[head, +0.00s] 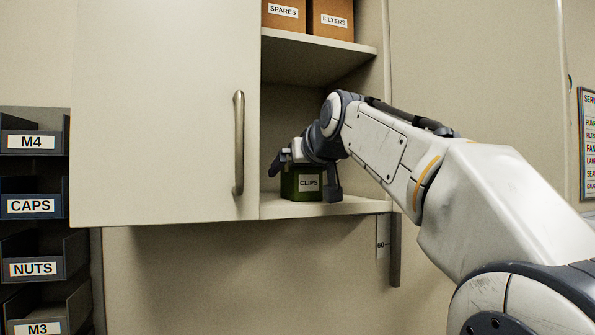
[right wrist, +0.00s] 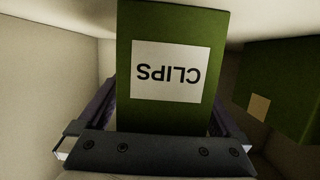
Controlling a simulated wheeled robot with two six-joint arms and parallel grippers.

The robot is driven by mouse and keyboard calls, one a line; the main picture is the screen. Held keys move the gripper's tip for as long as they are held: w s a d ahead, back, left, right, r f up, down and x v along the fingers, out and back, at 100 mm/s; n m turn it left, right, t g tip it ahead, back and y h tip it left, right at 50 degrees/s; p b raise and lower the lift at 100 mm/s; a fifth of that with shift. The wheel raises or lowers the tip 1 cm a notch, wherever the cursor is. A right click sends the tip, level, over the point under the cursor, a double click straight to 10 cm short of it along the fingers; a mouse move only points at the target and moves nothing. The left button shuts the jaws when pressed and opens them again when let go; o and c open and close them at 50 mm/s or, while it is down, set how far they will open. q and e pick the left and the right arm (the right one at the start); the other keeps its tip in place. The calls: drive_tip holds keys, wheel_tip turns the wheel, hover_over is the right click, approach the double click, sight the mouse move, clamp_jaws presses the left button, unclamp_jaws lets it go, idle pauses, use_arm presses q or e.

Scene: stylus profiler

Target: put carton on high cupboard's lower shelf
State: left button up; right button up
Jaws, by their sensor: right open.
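The green carton (head: 303,190) labelled CLIPS stands upright on the lower shelf (head: 362,205) of the high cupboard. My right gripper (head: 308,172) reaches into the cupboard with its fingers on either side of the carton's upper part. In the right wrist view the carton (right wrist: 165,40) sits between the open fingers of the gripper (right wrist: 165,115), with its label upside down. Whether the fingers touch its sides cannot be told. My left gripper is not in view.
A second green box (right wrist: 285,85) with a tan patch is beside the carton in the right wrist view. The cupboard door (head: 165,110) stands on the left. SPARES (head: 283,22) and FILTERS (head: 330,28) boxes are on the upper shelf (head: 310,50). Labelled bins (head: 32,185) are at far left.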

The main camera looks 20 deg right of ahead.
drive_tip(key=b+v, duration=0.2)
drive_tip(key=v, duration=1)
drive_tip(key=shift+r, duration=0.15)
